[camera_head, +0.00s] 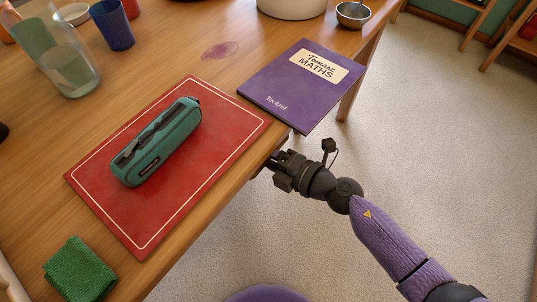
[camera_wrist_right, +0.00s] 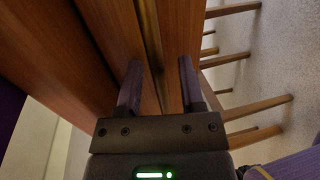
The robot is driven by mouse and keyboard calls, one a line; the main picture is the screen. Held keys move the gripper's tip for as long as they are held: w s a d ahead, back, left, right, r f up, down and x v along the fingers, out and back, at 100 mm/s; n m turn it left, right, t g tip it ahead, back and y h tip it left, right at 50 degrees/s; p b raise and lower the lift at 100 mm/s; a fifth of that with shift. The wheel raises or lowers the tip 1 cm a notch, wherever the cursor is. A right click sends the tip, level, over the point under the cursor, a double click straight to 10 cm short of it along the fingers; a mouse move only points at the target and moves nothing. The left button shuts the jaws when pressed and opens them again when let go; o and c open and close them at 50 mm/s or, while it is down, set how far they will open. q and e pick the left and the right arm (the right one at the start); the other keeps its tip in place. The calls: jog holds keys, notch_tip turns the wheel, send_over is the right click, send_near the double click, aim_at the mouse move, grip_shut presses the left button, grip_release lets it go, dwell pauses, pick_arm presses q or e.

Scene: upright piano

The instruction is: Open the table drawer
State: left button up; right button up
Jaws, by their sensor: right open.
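The wooden table (camera_head: 228,92) fills the left of the head view. Its drawer cannot be made out there, as the tabletop covers that side. My right gripper (camera_head: 272,162) is at the table's near right edge, below the top, its fingertips partly hidden by the edge. In the right wrist view my right gripper (camera_wrist_right: 160,68) is open, its two dark fingers apart and pointing at brown wooden panels (camera_wrist_right: 105,35). A yellowish strip (camera_wrist_right: 150,35) runs between the panels, between the fingers; whether it is a handle or a gap, I cannot tell. My left gripper is not in view.
On the table are a red mat (camera_head: 215,150) with a green pencil case (camera_head: 158,142), a purple maths book (camera_head: 290,90), a green cloth (camera_head: 80,270), a glass jug (camera_head: 65,60) and a blue cup (camera_head: 113,27). Carpet (camera_head: 430,130) lies clear to the right.

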grip_shut()
dwell(1.3)
